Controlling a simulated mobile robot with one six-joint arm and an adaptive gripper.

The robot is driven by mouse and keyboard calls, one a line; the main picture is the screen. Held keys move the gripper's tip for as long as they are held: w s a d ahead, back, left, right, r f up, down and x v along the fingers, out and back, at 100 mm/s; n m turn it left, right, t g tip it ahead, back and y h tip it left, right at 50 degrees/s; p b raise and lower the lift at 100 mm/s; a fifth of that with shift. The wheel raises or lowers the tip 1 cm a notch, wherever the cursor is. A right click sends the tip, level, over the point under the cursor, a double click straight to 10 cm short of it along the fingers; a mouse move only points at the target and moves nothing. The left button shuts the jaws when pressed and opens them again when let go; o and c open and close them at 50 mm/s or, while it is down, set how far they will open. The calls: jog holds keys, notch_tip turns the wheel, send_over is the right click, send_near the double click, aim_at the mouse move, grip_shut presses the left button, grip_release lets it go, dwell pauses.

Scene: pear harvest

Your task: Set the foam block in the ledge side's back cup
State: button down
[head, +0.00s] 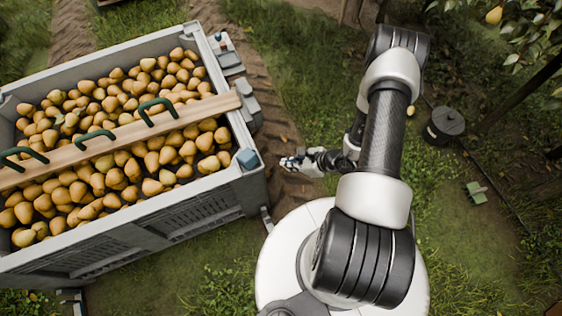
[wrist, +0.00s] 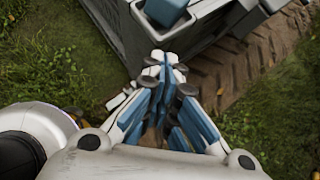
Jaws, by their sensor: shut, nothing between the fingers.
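A blue-grey block (head: 248,158), which looks like the foam block, sits at the near right corner of the grey pear bin (head: 160,215). In the wrist view the block (wrist: 166,10) is cut by the top edge and seems to rest in a pale-rimmed corner recess (wrist: 198,10). My gripper (head: 288,163) is to the right of that corner, apart from the block. In the wrist view its fingertips (wrist: 162,62) are together and empty, below the block in the picture. Grey cup-like holders (head: 243,92) line the bin's right side; I cannot tell which is the back cup.
Pears (head: 150,155) fill the bin, and a wooden plank (head: 120,135) with green handles lies across it. A dark round container (head: 445,122) stands on the grass at right. Dirt track and grass lie beside the bin.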

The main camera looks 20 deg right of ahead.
aim_at(256, 161)
jog(key=shift+w+a+f+b, duration=0.6)
jog(key=shift+w+a+f, duration=0.4)
jog(key=shift+w+a, duration=0.2)
jog(key=shift+w+a+f+b, duration=0.6)
jog(key=shift+w+a+f, duration=0.35)
jog(key=shift+w+a, duration=0.2)
jog(key=shift+w+a+f+b, duration=0.6)
jog(key=shift+w+a+f, duration=0.4)
jog(key=shift+w+a, duration=0.15)
jog(key=shift+w, duration=0.1)
jog(key=shift+w+a, duration=0.55)
jog(key=shift+w+a+r, duration=0.1)
